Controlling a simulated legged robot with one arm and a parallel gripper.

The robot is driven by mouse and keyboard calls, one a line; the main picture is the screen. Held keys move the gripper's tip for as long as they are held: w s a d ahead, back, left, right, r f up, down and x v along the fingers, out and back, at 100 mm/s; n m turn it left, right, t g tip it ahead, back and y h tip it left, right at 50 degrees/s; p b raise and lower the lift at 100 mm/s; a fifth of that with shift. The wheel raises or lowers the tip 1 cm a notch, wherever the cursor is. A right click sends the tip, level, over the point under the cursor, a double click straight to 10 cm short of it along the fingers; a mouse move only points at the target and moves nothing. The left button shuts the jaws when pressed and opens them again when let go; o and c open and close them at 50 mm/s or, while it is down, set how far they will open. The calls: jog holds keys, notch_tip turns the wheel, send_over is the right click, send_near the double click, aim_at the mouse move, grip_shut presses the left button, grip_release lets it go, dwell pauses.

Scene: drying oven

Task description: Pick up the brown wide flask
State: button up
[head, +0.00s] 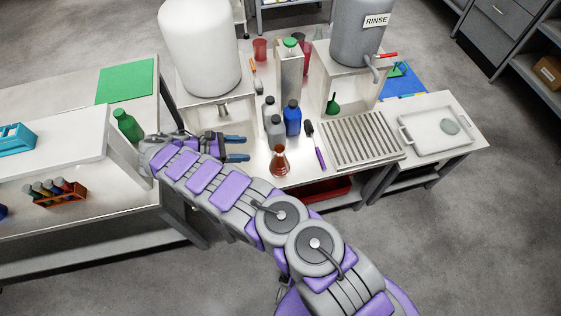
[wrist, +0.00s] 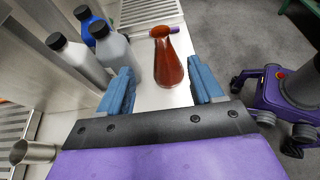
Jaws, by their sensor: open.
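The brown flask (head: 279,161) stands upright near the front edge of the middle bench, with a wide base and narrow neck. In the wrist view the flask (wrist: 168,63) looks reddish brown and shows beyond and between my two blue fingertips. My gripper (head: 236,149) is open and empty, to the left of the flask in the head view, with its fingers pointing towards it. The gripper also shows in the wrist view (wrist: 161,86). A gap appears to remain between the fingertips and the flask.
Grey bottles (head: 275,129) and a blue bottle (head: 292,118) stand just behind the flask. A purple-handled brush (head: 315,143) lies to its right, beside a ribbed drain rack (head: 360,139). A white tank (head: 200,50) stands behind my gripper.

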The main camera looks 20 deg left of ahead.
aim_at(280, 158)
jog(key=b+x, duration=0.3)
jog(key=x, duration=1.3)
jog(key=shift+s+d, duration=0.2)
jog(key=shift+w+d+f, duration=0.15)
jog(key=shift+w+f, duration=0.05)
jog(key=shift+w, duration=0.05)
jog(key=shift+c, duration=0.3)
grip_shut()
